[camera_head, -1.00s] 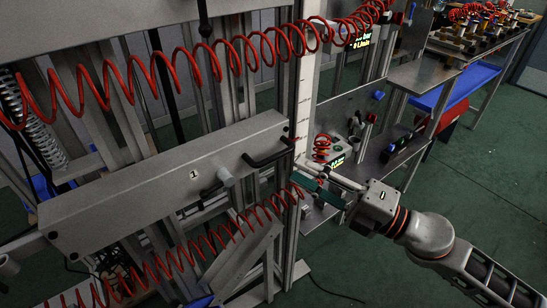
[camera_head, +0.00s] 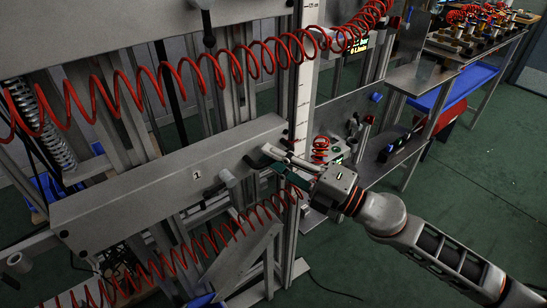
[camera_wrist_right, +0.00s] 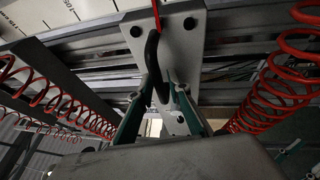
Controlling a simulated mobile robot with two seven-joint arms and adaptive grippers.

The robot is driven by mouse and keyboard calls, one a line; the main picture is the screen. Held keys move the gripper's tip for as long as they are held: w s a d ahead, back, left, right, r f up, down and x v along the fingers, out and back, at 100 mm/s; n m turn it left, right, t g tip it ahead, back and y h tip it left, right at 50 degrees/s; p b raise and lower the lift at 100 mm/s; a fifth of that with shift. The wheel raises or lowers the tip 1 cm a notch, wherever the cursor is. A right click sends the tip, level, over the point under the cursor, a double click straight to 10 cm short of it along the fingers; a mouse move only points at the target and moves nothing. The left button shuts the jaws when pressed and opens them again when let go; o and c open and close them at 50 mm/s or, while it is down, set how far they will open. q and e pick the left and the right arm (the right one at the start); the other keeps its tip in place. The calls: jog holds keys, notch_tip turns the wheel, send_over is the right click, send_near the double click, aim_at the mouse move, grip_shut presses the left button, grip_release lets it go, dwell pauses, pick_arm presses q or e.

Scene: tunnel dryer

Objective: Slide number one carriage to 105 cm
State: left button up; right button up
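The number one carriage (camera_head: 130,192) is a long grey beam marked 1 in the head view, level across the frame. Its black handle at the right end is mostly covered by my gripper there. In the right wrist view the curved black handle (camera_wrist_right: 152,62) hangs from the carriage's light end plate (camera_wrist_right: 184,38). My right gripper (camera_head: 272,160) is at that handle; in the wrist view its green fingers (camera_wrist_right: 158,92) stand apart with the handle's lower end between their tips. I cannot tell whether either finger touches it. The white scale (camera_head: 303,95) stands upright beside the carriage's right end. My left gripper is out of view.
A red coiled hose (camera_head: 170,85) hangs above the carriage, another (camera_head: 190,245) below it. In the wrist view red coils (camera_wrist_right: 280,85) flank my gripper. A shelf rack with a blue shelf (camera_head: 455,90) stands at the right. Green floor (camera_head: 470,180) is clear there.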

grip_shut()
notch_tip(320, 180, up, 4)
jog(key=p, duration=0.2)
jog(key=shift+f+p, duration=0.15)
jog(key=shift+p, duration=0.25)
notch_tip(320, 180, up, 4)
jog(key=p, duration=0.3)
jog(key=shift+f, duration=0.25)
notch_tip(320, 180, up, 2)
jog(key=p, duration=0.2)
jog(key=shift+r+p, duration=0.1)
jog(key=shift+p, duration=0.3)
jog(key=shift+r, duration=0.1)
jog(key=o, duration=0.5)
grip_release()
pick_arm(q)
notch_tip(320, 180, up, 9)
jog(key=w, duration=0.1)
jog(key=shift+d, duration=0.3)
pick_arm(e)
jog(key=shift+f, duration=0.2)
